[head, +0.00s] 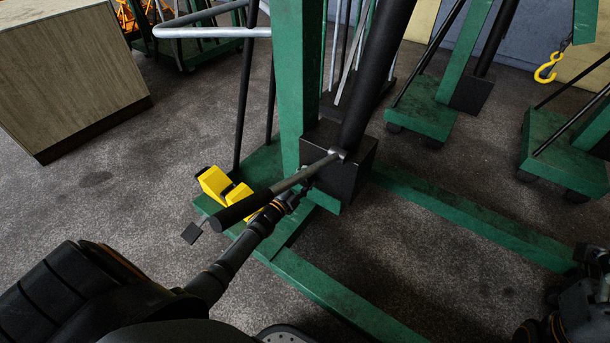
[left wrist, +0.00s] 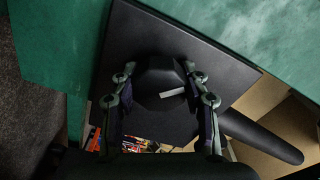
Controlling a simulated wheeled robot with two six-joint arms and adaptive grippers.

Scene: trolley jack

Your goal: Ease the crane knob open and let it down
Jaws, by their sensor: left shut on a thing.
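The green crane (head: 303,70) stands upright in the middle of the head view, with a black pump block (head: 338,165) at the foot of its mast. My left gripper (head: 303,188) reaches the block's near side, below the pump handle. In the left wrist view, the dark faceted knob (left wrist: 160,82) with a short white mark sits between the two fingers of my left gripper (left wrist: 163,92), which is shut on it. In the head view the knob is hidden behind the gripper and handle. My right gripper is out of view; only dark arm parts show at bottom right.
The pump handle (head: 292,180) slants down-left from the block, over my left gripper. It also shows in the left wrist view (left wrist: 262,136). Green base legs (head: 470,222) run along the floor. A yellow part (head: 214,184) is at the left. More cranes (head: 425,105) stand behind.

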